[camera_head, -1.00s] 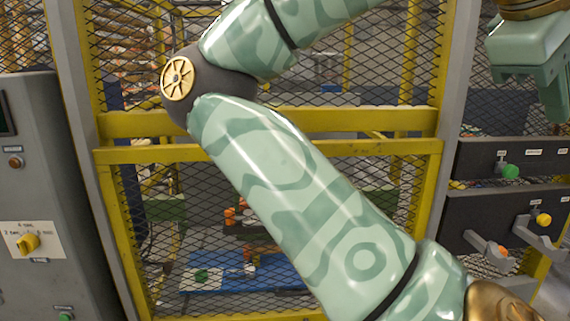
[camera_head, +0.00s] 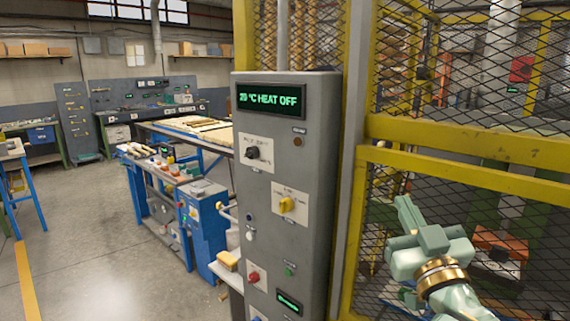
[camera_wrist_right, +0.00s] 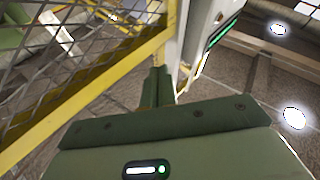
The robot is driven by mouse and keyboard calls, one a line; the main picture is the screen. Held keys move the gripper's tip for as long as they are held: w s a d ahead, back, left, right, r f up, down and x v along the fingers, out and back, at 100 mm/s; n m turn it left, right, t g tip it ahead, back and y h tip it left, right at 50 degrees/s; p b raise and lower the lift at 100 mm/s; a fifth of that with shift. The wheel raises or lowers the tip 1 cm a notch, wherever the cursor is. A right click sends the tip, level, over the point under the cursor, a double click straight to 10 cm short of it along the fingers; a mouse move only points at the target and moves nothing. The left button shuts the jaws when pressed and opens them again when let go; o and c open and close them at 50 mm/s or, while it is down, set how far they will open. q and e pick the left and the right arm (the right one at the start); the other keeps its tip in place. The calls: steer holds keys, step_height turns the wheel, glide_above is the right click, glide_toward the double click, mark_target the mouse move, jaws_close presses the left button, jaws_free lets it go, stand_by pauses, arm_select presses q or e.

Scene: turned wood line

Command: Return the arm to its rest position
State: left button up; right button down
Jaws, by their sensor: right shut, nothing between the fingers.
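My right gripper (camera_head: 405,208) is in the lower right of the head view, in front of the yellow-framed mesh guard. It is pale green with a brass-coloured ring at the wrist. Its fingers are together and hold nothing. In the right wrist view the two dark green fingers (camera_wrist_right: 157,86) lie side by side, with no object between them. My left gripper is not in view.
A grey control cabinet (camera_head: 262,190) with a lit display reading HEAT OFF stands left of the gripper. The yellow guard frame (camera_head: 450,170) with mesh is close behind the gripper. Blue workbenches (camera_head: 205,228) and open floor (camera_head: 85,265) lie further left.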

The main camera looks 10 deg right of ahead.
steer(key=s+f+n+g+h, duration=0.1)
steer(key=s+f+g, duration=0.25)
steer(key=f, duration=0.75)
steer(key=s+f+n+g, duration=0.25)
steer(key=f+g, duration=0.25)
steer(key=f, duration=0.6)
steer(key=s+d+f+n+g+h, duration=0.25)
steer(key=s+f+g, duration=0.55)
steer(key=s+f, duration=0.7)
steer(key=s+a+f+g+y+b, duration=0.1)
steer(key=s+a+f+y, duration=0.1)
steer(key=f, duration=1)
steer(key=s+a+f+g+y, duration=0.1)
steer(key=s+a+f, duration=0.1)
steer(key=f, duration=0.9)
steer(key=s+f+m+g+y+b, duration=0.1)
steer(key=s+f+m+g+y, duration=0.1)
steer(key=s+f, duration=1.6)
steer(key=shift+s+f+m+g, duration=0.2)
steer(key=shift+s+m+g, duration=0.35)
steer(key=shift+s+m, duration=0.55)
steer(key=shift+s, duration=0.1)
